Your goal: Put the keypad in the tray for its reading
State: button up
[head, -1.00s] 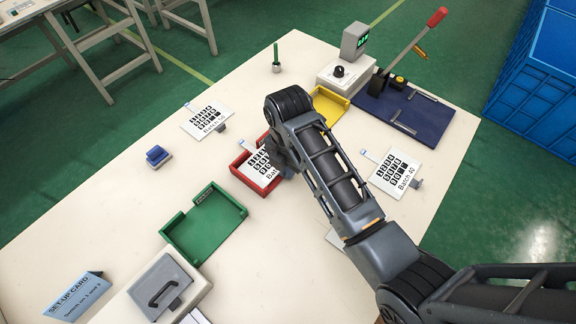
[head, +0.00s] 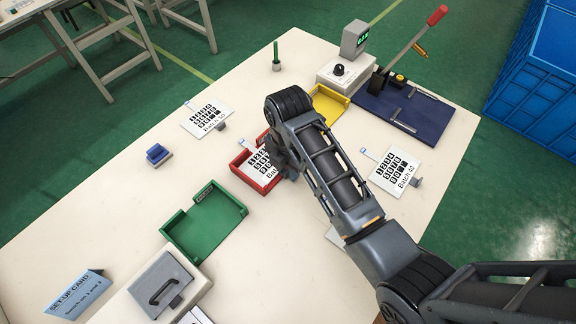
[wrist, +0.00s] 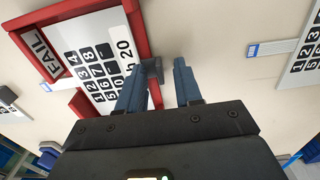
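A white keypad marked Batch 20 (wrist: 92,62) lies in the red tray (wrist: 136,18), whose label reads FAIL. In the head view the same keypad (head: 259,163) shows inside the red tray (head: 237,168), partly hidden by my arm. My gripper (wrist: 156,75) is over the tray's edge with its two blue fingers apart. The keypad's grey tab (wrist: 152,68) shows near the left finger; whether they touch I cannot tell. A green tray (head: 207,225) and a yellow tray (head: 330,104) stand on the table, with no keypad visible in them.
Other keypads lie at the back left (head: 207,118) and right (head: 396,171). A meter box (head: 345,72) and blue lever fixture (head: 415,112) stand at the back. A grey lidded box (head: 158,284), a set-up card (head: 75,295) and a blue block (head: 158,154) are at left.

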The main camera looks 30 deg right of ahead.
jog(key=shift+r, duration=0.1)
notch_tip(320, 180, up, 8)
jog(key=shift+f, duration=0.15)
dwell(0.6)
